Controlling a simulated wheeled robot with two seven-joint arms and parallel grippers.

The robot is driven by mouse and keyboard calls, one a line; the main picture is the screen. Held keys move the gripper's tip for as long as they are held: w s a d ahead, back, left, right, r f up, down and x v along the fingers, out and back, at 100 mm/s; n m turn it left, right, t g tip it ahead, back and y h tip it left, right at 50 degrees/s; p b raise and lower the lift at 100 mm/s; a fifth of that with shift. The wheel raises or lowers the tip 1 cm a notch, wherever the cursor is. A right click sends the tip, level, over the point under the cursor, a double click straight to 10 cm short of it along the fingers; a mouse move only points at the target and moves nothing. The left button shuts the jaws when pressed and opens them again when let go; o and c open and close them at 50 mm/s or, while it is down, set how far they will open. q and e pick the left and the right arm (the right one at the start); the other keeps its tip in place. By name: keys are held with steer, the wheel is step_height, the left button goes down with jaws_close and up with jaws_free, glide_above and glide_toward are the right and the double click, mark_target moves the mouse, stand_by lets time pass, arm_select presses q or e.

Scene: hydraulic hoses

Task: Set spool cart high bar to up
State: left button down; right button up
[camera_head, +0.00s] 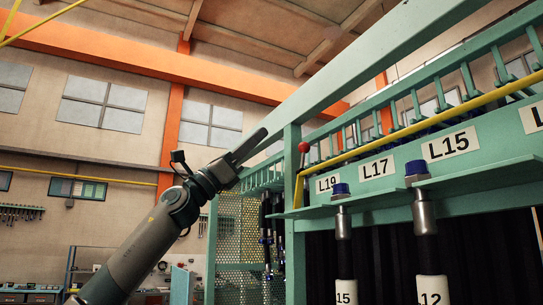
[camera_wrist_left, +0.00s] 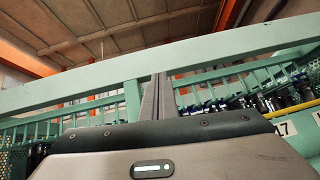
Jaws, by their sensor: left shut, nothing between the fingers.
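A long yellow bar (camera_head: 425,121) runs along the upper front of the green spool cart (camera_head: 292,215), above the label plates. In the left wrist view the closed fingers (camera_wrist_left: 156,80) point up in front of the green frame, and part of the yellow bar (camera_wrist_left: 293,105) shows at the right. My right gripper is not in view.
A green top beam (camera_head: 370,65) slants above my left gripper. Hose ends with blue caps (camera_head: 341,189) hang from the ledge under labels L19, L17 and L15. A mesh panel (camera_head: 228,225) closes the cart's side. Open air lies left of the cart.

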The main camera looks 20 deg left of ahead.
arm_select(q)
steer(key=s+a, duration=0.1)
steer(key=s+a+r+b, duration=0.1)
steer(key=a, duration=0.1)
steer(key=shift+s+a+r+b, duration=0.25)
steer(key=shift+s+r+b, duration=0.05)
steer(key=shift+s+r, duration=0.1)
stand_by(0.5)
